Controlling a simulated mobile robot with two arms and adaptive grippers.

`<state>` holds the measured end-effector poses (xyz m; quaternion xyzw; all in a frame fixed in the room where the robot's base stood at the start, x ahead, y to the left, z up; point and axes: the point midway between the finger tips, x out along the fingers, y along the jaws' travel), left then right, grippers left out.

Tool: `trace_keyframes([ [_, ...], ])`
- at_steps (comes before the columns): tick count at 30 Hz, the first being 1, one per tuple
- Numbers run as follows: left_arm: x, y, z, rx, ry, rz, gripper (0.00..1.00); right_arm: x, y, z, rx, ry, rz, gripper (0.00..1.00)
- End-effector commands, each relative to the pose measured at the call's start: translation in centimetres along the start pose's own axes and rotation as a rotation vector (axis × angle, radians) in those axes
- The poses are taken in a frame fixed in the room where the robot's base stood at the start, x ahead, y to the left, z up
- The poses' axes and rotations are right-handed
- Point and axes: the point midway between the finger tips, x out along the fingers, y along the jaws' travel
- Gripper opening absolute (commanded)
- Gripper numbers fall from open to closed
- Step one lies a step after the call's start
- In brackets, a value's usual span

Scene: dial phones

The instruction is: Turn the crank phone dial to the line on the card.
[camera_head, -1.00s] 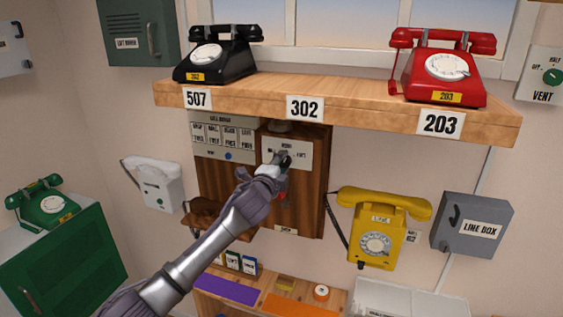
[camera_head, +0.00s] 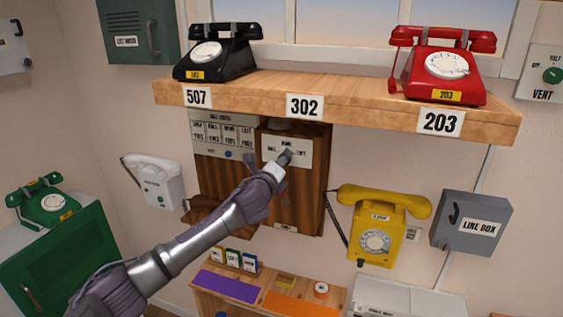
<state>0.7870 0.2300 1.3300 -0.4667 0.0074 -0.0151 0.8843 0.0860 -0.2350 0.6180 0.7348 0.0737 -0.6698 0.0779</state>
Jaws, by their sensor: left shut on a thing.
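The crank phone (camera_head: 307,190) is a brown wooden box on the wall under the shelf. A white dial plate (camera_head: 301,149) with small lettering is on its upper front. My left gripper (camera_head: 286,157) is at the lower middle of this plate, shut on the dial's knob. The knob is hidden by the fingers, so I cannot tell where it points. A pale card board (camera_head: 222,133) with several small labelled cells hangs left of the box; its print is too small to read surely. My right gripper is not in view.
A wooden shelf (camera_head: 352,101) juts out above, carrying a black phone (camera_head: 215,53) and a red phone (camera_head: 445,67). A yellow phone (camera_head: 380,222) and a grey line box (camera_head: 471,222) are at the right. A white phone (camera_head: 155,183) hangs at the left.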

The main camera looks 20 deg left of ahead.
Motion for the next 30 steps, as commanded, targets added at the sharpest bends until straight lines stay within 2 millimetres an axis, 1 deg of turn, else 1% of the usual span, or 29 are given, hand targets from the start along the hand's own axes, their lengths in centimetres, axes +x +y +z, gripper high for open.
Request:
trace_keyframes([
  [14, -0.04, 0.21, -0.27, 0.016, 0.004, 0.003, 0.04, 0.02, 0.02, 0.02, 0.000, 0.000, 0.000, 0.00],
  [15, -0.04, 0.22, -0.27, 0.016, 0.004, 0.003, 0.42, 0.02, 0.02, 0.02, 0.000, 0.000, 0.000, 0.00],
  [19, -0.03, 0.17, -0.23, 0.015, 0.003, 0.003, 0.63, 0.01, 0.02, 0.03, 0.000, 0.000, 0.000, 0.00],
  [30, -0.29, 0.06, -0.10, 0.014, 0.002, 0.000, 0.64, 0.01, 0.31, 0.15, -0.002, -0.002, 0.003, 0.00],
])
